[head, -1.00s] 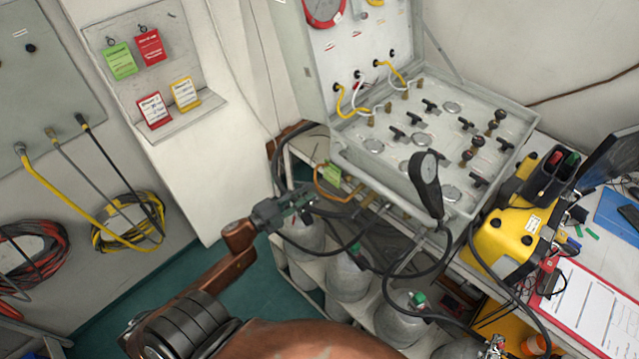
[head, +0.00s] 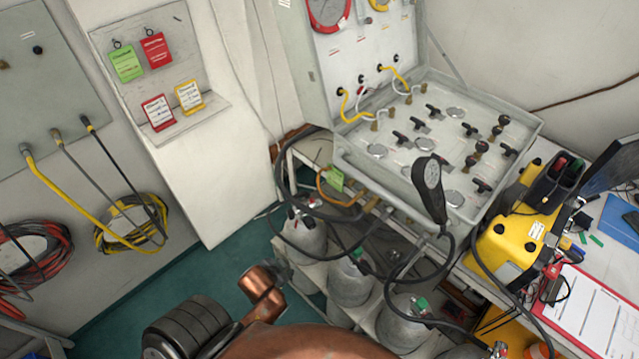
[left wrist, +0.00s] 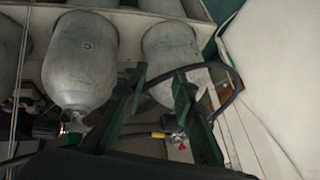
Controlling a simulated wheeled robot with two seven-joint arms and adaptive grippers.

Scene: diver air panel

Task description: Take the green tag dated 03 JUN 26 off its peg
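A green tag (head: 126,63) hangs from a peg at the upper left of the grey tag board (head: 178,16) in the head view. Another green tag (head: 336,178) hangs by the hoses below the valve panel. The dates on both are too small to read. My left gripper (left wrist: 158,78) shows in the left wrist view with its two dark fingers apart and nothing between them. Gas cylinders are beyond the fingers. In the head view, my left arm is low in the middle and its gripper is not visible. My right gripper is in neither view.
A red tag (head: 156,50) hangs close beside the green one. A red-bordered card (head: 158,112) and a yellow-bordered card (head: 189,96) are below. The valve panel (head: 440,140), black hoses and grey cylinders (head: 349,281) crowd the centre. Green floor (head: 205,275) is open at left.

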